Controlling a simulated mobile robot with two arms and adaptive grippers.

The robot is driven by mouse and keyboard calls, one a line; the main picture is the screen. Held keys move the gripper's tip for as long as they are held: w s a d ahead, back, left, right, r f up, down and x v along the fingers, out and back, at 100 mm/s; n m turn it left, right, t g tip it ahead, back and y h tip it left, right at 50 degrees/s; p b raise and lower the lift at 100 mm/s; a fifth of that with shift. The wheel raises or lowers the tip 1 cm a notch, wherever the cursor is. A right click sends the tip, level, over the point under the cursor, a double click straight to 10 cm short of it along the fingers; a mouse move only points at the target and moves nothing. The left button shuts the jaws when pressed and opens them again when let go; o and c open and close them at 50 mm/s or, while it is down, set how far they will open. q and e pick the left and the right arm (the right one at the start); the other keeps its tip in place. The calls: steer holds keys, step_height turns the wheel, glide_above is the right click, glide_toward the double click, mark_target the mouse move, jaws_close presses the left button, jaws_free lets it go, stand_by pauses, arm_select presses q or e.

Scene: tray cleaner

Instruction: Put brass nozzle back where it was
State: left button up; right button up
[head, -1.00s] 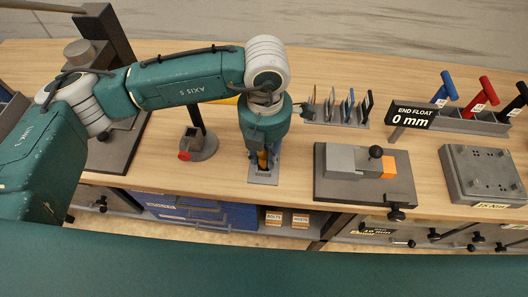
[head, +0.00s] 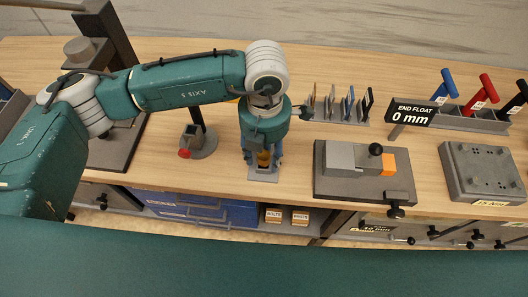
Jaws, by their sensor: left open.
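The brass nozzle (head: 264,159) stands upright in a small grey holder (head: 263,174) near the front edge of the bench, in the head view. My left gripper (head: 263,160) is directly above the holder, pointing down, with its open fingers on either side of the nozzle. The upper part of the nozzle is hidden by the gripper. I cannot tell whether the fingers touch it. My right gripper is not in view.
Behind are a rack of thin upright tools (head: 335,118) and a sign (head: 410,113). Bare wood lies around the holder.

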mark_target(265, 155)
arm_select(q)
steer(key=shift+r+b, duration=0.3)
steer(key=shift+r, duration=0.15)
step_height(265, 155, up, 11)
steer(key=b, duration=0.2)
steer(key=shift+r+b, duration=0.15)
steer(key=shift+b, duration=0.2)
steer(key=shift+s+d, duration=0.1)
